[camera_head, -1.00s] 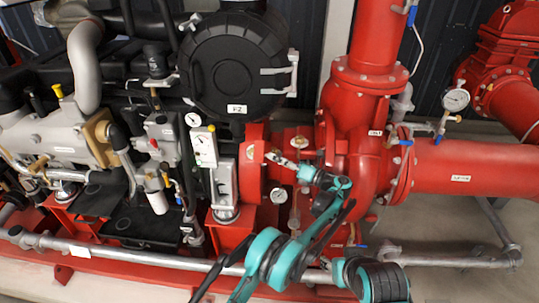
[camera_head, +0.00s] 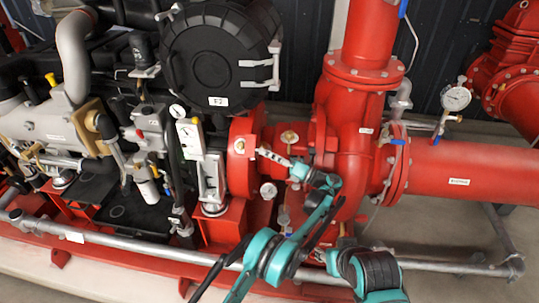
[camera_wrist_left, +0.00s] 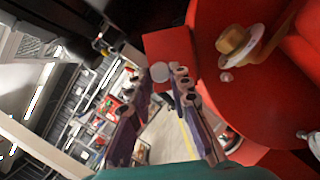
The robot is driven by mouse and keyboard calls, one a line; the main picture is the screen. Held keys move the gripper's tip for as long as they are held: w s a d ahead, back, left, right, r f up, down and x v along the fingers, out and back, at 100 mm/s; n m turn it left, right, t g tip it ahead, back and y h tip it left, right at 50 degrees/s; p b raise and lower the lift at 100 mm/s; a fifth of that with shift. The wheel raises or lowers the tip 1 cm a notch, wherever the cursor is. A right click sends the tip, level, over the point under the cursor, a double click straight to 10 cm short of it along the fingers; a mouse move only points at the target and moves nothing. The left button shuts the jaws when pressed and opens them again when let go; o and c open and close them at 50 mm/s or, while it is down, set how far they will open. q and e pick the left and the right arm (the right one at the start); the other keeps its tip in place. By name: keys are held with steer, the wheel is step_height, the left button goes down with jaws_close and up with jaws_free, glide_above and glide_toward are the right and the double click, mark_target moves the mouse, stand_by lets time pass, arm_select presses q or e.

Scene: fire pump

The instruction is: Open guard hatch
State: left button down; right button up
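The red guard housing (camera_head: 240,165) stands between the engine and the red pump. I cannot clearly make out a hatch edge on it. My left gripper (camera_head: 262,153) is in front of the housing's right side, its arm rising from below. In the left wrist view, the gripper (camera_wrist_left: 157,77) has its two fingers spread apart. A small pale round knob (camera_wrist_left: 160,72) on a red block (camera_wrist_left: 168,48) shows between the fingertips. I cannot tell whether the fingers touch it. My right gripper is not in view.
A large black round housing (camera_head: 215,65) with metal brackets hangs above. The red pump (camera_head: 350,125) and a wide red pipe (camera_head: 465,170) are to the right. A grey pipe (camera_head: 130,248) runs along the front. A brass fitting (camera_wrist_left: 235,42) sits right of the fingers.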

arm_select(q)
steer(key=c, duration=1.3)
jaws_free()
steer(key=shift+w+a, duration=0.15)
steer(key=shift+a, duration=0.05)
steer(key=shift+c, duration=0.2)
steer(key=shift+d, duration=0.1)
step_height(320, 180, up, 10)
